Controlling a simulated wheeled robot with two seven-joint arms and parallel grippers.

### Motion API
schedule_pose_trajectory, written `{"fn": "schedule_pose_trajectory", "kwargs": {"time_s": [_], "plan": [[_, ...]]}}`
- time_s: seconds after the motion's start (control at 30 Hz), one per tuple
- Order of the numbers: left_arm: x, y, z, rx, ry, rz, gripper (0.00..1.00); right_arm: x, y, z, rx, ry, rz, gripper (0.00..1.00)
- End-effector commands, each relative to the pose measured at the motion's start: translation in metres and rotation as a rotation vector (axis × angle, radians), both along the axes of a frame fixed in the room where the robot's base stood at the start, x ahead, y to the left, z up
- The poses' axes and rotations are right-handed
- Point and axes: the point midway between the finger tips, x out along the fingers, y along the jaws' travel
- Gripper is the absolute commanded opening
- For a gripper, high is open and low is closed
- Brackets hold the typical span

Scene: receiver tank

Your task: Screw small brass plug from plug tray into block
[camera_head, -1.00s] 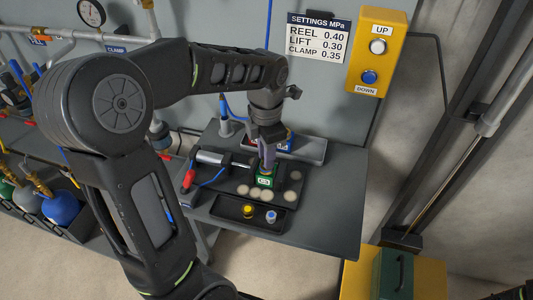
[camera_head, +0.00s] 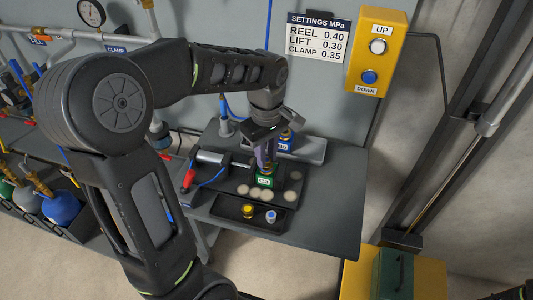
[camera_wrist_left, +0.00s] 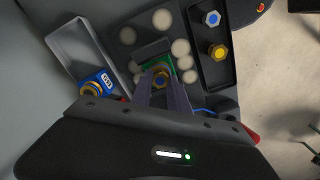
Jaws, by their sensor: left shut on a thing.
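The green block (camera_head: 265,182) sits in the dark fixture on the bench, beside the clamp cylinder (camera_head: 212,157). It also shows in the wrist view (camera_wrist_left: 146,62). The black plug tray (camera_head: 229,208) in front holds a yellow-topped brass plug (camera_head: 248,209) and a blue-topped silver plug (camera_head: 271,215). My right gripper is out of view.
A blue block (camera_head: 286,144) with a brass fitting stands in a grey tray (camera_head: 314,150) behind the fixture. Several pale discs (camera_head: 268,195) lie around the green block. A yellow UP/DOWN box (camera_head: 377,52) is on the wall. The bench's right side is clear.

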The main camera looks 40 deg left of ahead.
Motion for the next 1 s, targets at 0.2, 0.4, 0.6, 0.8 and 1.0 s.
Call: {"fn": "schedule_pose_trajectory", "kwargs": {"time_s": [0.2, 0.4, 0.6, 0.8, 1.0], "plan": [[0.0, 0.0, 0.0, 0.001, -0.001, -0.507, 0.26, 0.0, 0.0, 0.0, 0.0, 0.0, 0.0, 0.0], [0.0, 0.0, 0.0, 0.0, 0.0, -0.503, 0.42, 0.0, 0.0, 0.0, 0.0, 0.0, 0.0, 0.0], [0.0, 0.0, 0.0, 0.0, 0.0, -0.502, 0.46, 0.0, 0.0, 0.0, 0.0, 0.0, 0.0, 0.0], [0.0, 0.0, 0.007, 0.0, 0.0, -0.502, 0.46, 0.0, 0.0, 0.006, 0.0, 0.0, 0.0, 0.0], [0.0, 0.0, 0.038, 0.0, 0.0, -0.502, 0.46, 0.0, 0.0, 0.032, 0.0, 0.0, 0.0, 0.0]]}}
